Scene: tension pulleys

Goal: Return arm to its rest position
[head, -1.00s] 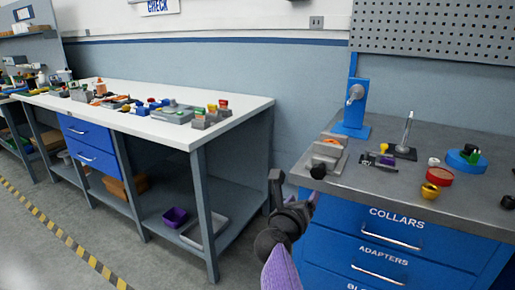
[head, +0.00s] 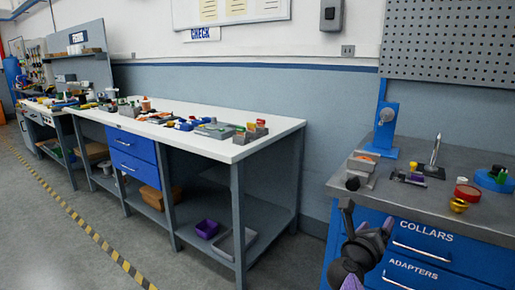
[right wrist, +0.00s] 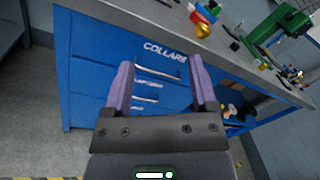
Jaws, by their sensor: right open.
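My right gripper (head: 368,216) is in front of the blue drawer cabinet (head: 362,212), below the edge of its grey top. It is open and holds nothing. In the right wrist view my right gripper (right wrist: 161,66) shows two purple fingers spread apart, with the cabinet's drawer fronts (right wrist: 105,60) beyond them. No object lies between the fingers. Part of my right arm shows at the bottom of the head view. My left gripper is in neither current view.
The grey worktop (head: 420,208) carries a blue stand (head: 385,130), a red and a gold part (head: 458,204), and a spindle on a dark base (head: 432,160). A white-topped bench (head: 270,132) with small parts stands left. Open floor (head: 60,225) lies in front of it.

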